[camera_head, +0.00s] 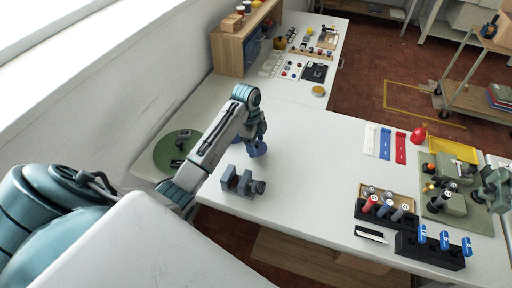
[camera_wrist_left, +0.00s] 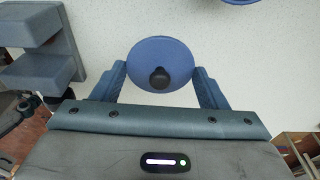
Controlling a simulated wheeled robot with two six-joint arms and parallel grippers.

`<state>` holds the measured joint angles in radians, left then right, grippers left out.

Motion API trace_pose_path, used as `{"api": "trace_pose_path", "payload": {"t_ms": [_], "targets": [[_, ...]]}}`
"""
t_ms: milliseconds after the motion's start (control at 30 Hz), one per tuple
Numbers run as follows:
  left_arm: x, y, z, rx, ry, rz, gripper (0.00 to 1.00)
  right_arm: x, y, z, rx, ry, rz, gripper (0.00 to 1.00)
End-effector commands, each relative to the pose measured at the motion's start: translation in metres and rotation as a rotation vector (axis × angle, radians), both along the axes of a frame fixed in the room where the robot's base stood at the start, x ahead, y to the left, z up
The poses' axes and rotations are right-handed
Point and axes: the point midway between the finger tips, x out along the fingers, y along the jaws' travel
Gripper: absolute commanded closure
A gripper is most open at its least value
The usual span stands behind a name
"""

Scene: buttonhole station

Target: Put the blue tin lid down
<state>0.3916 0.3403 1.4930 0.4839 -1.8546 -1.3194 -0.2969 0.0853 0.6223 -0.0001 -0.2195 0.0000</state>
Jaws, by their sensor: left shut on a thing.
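The blue tin lid (camera_wrist_left: 150,50), a round disc with a dark knob, sits between the two fingers of my left gripper (camera_wrist_left: 162,78) in the left wrist view. The gripper is shut on it. In the head view my left gripper (camera_head: 257,146) is over the white table, just beyond a grey slotted block; the lid is small and partly hidden there. I cannot tell whether the lid touches the table. Another blue round edge (camera_wrist_left: 240,1) is cut off at the top of the wrist view. My right gripper is not in view.
The grey block (camera_head: 242,183) stands close to my left gripper; it also shows in the wrist view (camera_wrist_left: 40,45). A round green mat (camera_head: 178,152) lies left. The middle of the white table (camera_head: 310,160) is clear.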

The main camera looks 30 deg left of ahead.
Motion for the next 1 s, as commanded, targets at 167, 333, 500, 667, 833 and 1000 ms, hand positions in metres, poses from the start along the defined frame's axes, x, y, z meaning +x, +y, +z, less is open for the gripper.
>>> {"api": "trace_pose_path", "payload": {"t_ms": [167, 333, 500, 667, 833, 1000], "targets": [[-0.001, -0.001, -0.023, -0.001, 0.003, 0.002, 0.54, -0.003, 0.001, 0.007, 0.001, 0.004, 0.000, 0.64], [0.000, 0.000, -0.028, 0.000, 0.000, 0.000, 0.54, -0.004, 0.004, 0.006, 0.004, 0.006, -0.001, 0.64], [0.000, 0.000, -0.029, 0.000, 0.001, 0.001, 0.54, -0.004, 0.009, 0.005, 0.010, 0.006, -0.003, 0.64], [0.000, 0.000, -0.030, 0.000, 0.001, 0.001, 0.15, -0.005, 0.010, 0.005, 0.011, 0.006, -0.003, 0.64], [0.000, 0.000, -0.030, 0.000, 0.001, 0.001, 0.11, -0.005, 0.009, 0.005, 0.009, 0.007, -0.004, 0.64], [0.000, 0.000, -0.028, 0.000, 0.000, 0.001, 0.11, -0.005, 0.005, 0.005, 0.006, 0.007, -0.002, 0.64]]}}
